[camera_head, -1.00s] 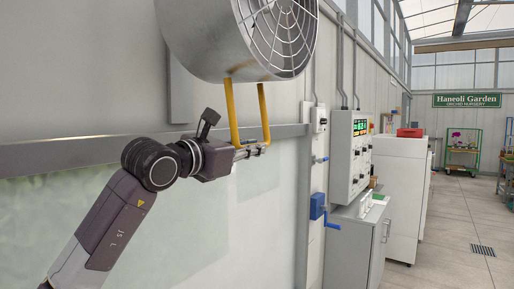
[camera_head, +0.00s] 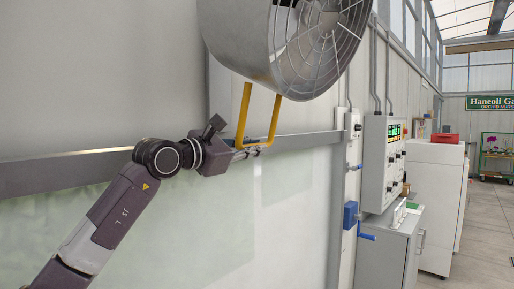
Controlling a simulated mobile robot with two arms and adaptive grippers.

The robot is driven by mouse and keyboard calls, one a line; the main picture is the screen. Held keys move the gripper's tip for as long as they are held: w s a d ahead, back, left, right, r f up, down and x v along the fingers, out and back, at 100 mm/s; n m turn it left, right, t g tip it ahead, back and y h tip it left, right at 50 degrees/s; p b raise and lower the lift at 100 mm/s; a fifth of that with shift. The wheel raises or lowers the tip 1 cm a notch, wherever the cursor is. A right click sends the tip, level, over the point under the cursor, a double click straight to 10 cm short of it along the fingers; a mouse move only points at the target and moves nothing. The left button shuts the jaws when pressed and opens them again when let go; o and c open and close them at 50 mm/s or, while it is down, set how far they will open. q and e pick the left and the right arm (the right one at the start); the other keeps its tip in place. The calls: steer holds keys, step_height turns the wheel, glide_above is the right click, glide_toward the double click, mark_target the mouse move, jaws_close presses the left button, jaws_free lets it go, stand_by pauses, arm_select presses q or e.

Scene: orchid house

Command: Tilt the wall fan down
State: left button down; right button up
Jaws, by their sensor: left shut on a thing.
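The wall fan (camera_head: 238,42) is a large grey metal drum at the top centre, with a wire grille facing right and somewhat downward. Its top is cut off by the picture edge. A yellow U-shaped handle (camera_head: 243,112) hangs from its underside and slants down to the left. My left gripper (camera_head: 249,153) comes from the lower left and is shut on the handle's lower crossbar. The fingers hide part of that bar. My right gripper is not in view.
A grey wall rail (camera_head: 60,174) runs behind my left gripper. To the right are a control box (camera_head: 382,165), a blue crank (camera_head: 350,214), a grey cabinet (camera_head: 385,255) and a white unit (camera_head: 436,195). The floor beyond is open.

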arm_select(q)
steer(key=shift+a+r, duration=0.25)
steer(key=shift+r, duration=0.15)
steer(key=c, duration=2.2)
jaws_free()
steer(key=shift+c, duration=0.2)
steer(key=o, duration=0.3)
steer(key=shift+w+a+f, duration=0.15)
steer(key=shift+w, duration=0.05)
steer(key=shift+s+f, duration=0.1)
steer(key=shift+s, duration=0.05)
steer(key=v, duration=1.2)
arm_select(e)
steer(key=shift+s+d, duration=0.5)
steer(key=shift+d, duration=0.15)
